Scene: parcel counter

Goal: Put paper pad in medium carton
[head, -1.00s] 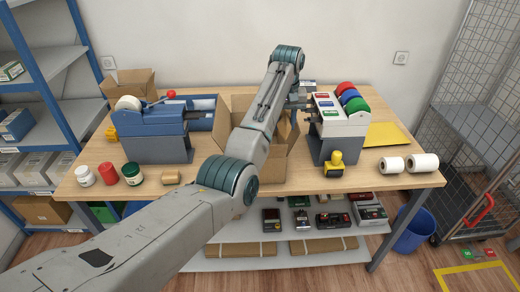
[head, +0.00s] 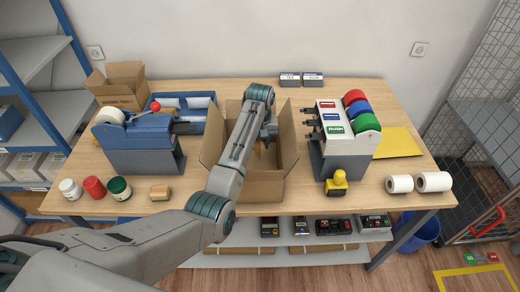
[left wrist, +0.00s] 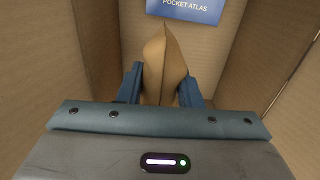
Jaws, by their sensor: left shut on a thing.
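The medium carton (head: 258,188) stands open on the table's middle, its flaps spread. My left gripper (head: 268,138) reaches down into its opening. In the left wrist view, the left gripper (left wrist: 161,88) is shut on the tan paper pad (left wrist: 166,62), a folded, pointed piece held between the blue fingers. Cardboard walls (left wrist: 75,60) of the carton surround it. A blue book marked Pocket Atlas (left wrist: 186,10) lies in the carton beyond the pad. In the head view the arm hides most of the pad. My right gripper is not in view.
A blue tape machine (head: 140,142) stands left of the carton and a label dispenser (head: 343,140) close on its right. A smaller open box (head: 120,92) is at back left. Jars (head: 95,188) and a yellow stamp (head: 337,184) sit near the front edge.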

